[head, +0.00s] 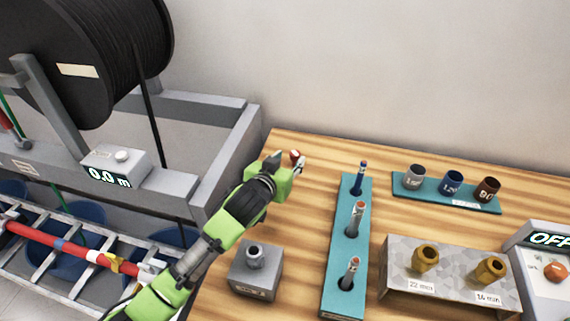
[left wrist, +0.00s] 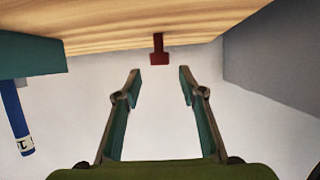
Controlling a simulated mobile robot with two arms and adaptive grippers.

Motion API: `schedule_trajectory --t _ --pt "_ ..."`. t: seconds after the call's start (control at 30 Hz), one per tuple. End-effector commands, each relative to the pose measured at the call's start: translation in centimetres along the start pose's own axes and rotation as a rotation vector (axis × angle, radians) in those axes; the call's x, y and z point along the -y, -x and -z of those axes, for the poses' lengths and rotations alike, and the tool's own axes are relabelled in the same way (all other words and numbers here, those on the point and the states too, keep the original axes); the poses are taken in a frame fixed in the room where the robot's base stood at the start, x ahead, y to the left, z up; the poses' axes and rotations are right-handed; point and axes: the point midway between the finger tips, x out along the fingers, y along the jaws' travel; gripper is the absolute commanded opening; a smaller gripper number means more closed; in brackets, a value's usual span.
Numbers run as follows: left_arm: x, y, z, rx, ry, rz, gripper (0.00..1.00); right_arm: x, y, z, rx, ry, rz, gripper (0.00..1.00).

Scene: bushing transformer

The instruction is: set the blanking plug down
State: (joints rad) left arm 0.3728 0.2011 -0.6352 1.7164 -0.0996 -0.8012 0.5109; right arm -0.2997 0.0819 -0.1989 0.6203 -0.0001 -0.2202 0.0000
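The blanking plug (head: 294,154) is small and red, near the back left corner of the wooden table. In the left wrist view, which shows the scene upside down, the plug (left wrist: 159,57) stands on the table with its wider head away from the wood. My left gripper (head: 286,164) is open at the plug. In the left wrist view the gripper's fingers (left wrist: 160,75) are well apart with nothing between them, and the plug is centred just beyond the fingertips, touching neither. My right gripper is not in view.
A teal rack (head: 345,246) with several upright tools stands right of my left arm. A grey block (head: 256,275) is at the front left. A cable drum (head: 90,60) stands left.

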Motion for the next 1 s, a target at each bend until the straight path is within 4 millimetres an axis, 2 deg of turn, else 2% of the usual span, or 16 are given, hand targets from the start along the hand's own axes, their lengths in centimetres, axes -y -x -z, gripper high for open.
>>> schedule_trajectory --t 0.1,0.3,1.0 --pt "0.0 1.4 -0.1 -0.001 0.0 0.0 0.37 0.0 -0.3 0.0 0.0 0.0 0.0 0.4" --pt "0.0 2.7 0.0 0.0 -0.001 0.0 0.37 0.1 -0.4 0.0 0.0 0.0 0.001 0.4" --pt "0.0 2.9 0.0 0.0 0.0 0.0 0.37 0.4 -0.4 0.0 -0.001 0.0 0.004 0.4"
